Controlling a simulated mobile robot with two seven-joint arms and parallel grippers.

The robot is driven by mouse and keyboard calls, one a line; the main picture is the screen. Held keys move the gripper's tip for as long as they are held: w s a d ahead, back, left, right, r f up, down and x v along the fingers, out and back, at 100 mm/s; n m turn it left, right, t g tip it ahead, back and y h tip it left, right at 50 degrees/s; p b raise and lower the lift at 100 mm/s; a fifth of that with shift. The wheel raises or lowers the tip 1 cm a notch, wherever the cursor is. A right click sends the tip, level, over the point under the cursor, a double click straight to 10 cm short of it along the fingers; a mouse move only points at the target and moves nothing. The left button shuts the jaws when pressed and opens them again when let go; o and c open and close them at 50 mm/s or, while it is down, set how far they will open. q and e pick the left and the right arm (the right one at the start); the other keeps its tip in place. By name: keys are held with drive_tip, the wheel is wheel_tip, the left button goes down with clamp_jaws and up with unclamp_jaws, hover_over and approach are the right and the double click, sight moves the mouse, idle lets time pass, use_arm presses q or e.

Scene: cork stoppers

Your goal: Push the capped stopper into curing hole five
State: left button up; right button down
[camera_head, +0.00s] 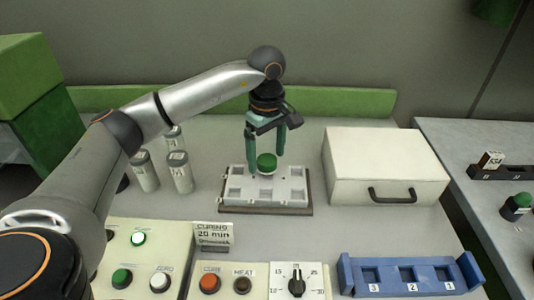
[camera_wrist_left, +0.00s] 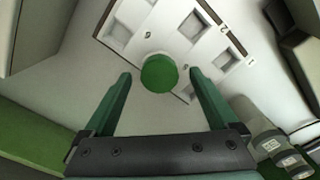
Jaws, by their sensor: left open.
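The capped stopper, with a round green cap (camera_head: 267,161) over a pale body, stands upright at the far middle part of the white curing block (camera_head: 237,197). In the left wrist view the green cap (camera_wrist_left: 159,72) shows from above, between the fingertips with a gap on each side. My left gripper (camera_head: 266,165) is open, pointing down, with its green fingers either side of the cap. My right gripper is not in view.
Several grey-lidded jars (camera_head: 180,173) stand left of the block. A white box with a black handle (camera_head: 385,165) is to the right. A curing sign (camera_head: 213,236), button panels (camera_head: 150,240), a dial (camera_head: 296,279) and a blue numbered rack (camera_head: 411,275) lie in front.

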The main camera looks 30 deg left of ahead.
sight(267, 160)
use_arm(q)
wheel_tip(267, 160, up, 12)
drive_tip(key=p, duration=0.1)
drive_tip(key=shift+r+p, duration=0.15)
drive_tip(key=shift+p, duration=0.15)
drive_tip(key=shift+s+d, duration=0.1)
idle(0.4)
